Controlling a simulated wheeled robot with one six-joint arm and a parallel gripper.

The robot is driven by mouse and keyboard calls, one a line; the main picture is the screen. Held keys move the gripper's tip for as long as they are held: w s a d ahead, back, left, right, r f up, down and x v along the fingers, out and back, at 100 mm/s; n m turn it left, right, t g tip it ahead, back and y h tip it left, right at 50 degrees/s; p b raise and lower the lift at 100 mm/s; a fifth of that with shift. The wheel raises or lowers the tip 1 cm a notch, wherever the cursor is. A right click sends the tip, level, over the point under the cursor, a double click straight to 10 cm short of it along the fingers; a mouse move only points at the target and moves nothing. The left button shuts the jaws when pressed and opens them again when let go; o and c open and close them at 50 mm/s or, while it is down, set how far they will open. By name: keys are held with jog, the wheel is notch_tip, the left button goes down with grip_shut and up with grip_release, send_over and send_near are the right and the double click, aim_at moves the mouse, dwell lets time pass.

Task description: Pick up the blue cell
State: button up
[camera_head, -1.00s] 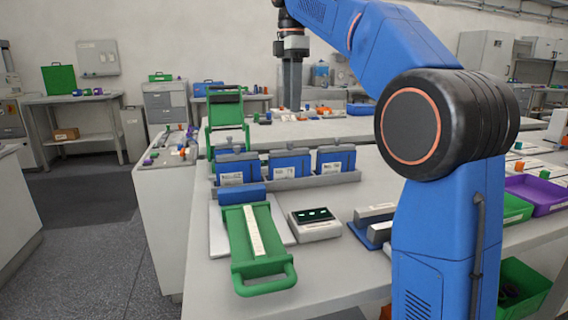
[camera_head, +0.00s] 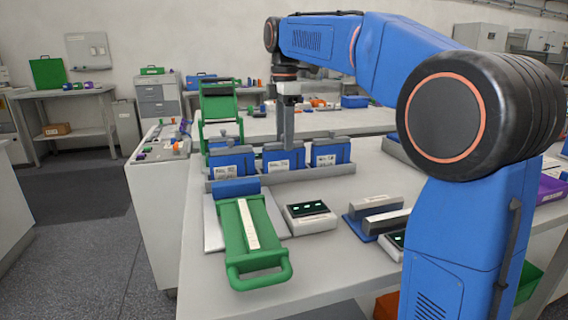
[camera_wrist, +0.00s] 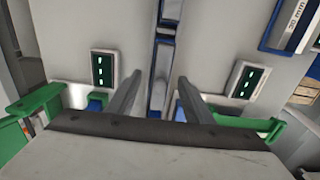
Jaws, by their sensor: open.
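Three blue cells with white labels stand upright in a grey rack (camera_head: 300,184): a left one (camera_head: 231,163), a middle one (camera_head: 284,160) and a right one (camera_head: 330,153). I cannot tell which of them the task means. My gripper (camera_head: 286,143) points down at the top of the middle cell, close to it; contact is not clear. In the wrist view my gripper (camera_wrist: 160,78) has its two fingers apart, with a narrow blue and grey thing (camera_wrist: 157,95) showing between them. Nothing is clearly held.
A green fixture with a handle (camera_head: 258,262) lies in front of the rack, a blue block (camera_head: 236,187) behind it. A small display box (camera_head: 310,217) and grey bars on a blue base (camera_head: 376,206) lie to the right. A green frame (camera_head: 219,106) stands behind the rack.

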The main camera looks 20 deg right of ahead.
aim_at(284, 152)
jog(key=shift+s+a+f, duration=0.1)
jog(key=shift+f, duration=2.45)
grip_shut()
